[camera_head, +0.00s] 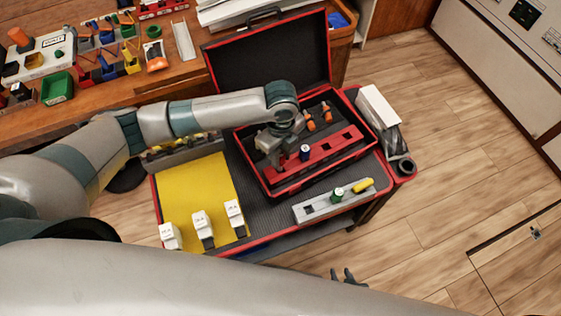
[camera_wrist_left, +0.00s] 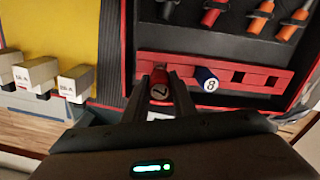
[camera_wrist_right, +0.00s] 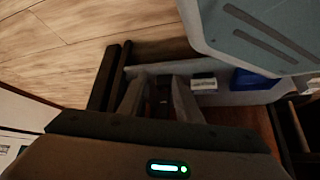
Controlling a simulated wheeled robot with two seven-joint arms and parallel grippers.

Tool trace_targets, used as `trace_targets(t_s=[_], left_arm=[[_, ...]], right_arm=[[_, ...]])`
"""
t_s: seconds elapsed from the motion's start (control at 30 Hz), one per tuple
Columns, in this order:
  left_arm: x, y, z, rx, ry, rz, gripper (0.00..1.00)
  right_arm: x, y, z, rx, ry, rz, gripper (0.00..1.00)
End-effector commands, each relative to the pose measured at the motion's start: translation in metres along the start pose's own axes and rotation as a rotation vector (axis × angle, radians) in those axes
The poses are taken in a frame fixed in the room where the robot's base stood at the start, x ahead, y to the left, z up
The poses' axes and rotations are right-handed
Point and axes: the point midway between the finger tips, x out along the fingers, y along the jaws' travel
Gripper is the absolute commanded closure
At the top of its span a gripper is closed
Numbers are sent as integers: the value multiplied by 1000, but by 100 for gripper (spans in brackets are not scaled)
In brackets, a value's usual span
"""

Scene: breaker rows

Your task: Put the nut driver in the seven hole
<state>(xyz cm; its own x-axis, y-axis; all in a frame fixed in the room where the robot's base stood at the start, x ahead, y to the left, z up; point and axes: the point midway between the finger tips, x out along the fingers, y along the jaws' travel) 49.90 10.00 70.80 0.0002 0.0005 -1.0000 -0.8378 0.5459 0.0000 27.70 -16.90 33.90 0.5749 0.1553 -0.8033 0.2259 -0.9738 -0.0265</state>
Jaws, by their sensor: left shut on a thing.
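The nut driver (camera_wrist_left: 160,90), with a red handle marked 7, is between the fingers of my left gripper (camera_wrist_left: 160,83), which is shut on it. In the head view my left gripper (camera_head: 275,152) is over the left end of the red rack (camera_head: 330,148) inside the toolbox. The red rack also shows in the left wrist view (camera_wrist_left: 222,73). The driver's lower end is hidden, so I cannot tell how deep it sits. A blue driver marked 8 (camera_wrist_left: 207,79) stands just to its right. My right gripper (camera_wrist_right: 155,98) is open and empty, away from the rack.
The open toolbox (camera_head: 372,137) also holds orange-handled tools (camera_head: 318,116). A grey rack (camera_head: 322,208) with a green driver (camera_head: 337,195) and a yellow driver (camera_head: 362,186) lies in front.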

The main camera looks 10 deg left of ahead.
Motion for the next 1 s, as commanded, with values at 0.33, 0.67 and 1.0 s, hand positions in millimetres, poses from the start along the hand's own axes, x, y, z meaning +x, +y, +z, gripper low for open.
trace_targets(t_s=[0.33,0.67,1.0], left_arm=[[34,0,0,-1,-1,2,100],[40,0,0,0,0,0,100],[42,0,0,0,-1,0,57]], right_arm=[[-4,6,9,-6,-29,4,69],[-5,6,21,-7,-51,5,69],[-4,4,15,-5,-40,3,69]])
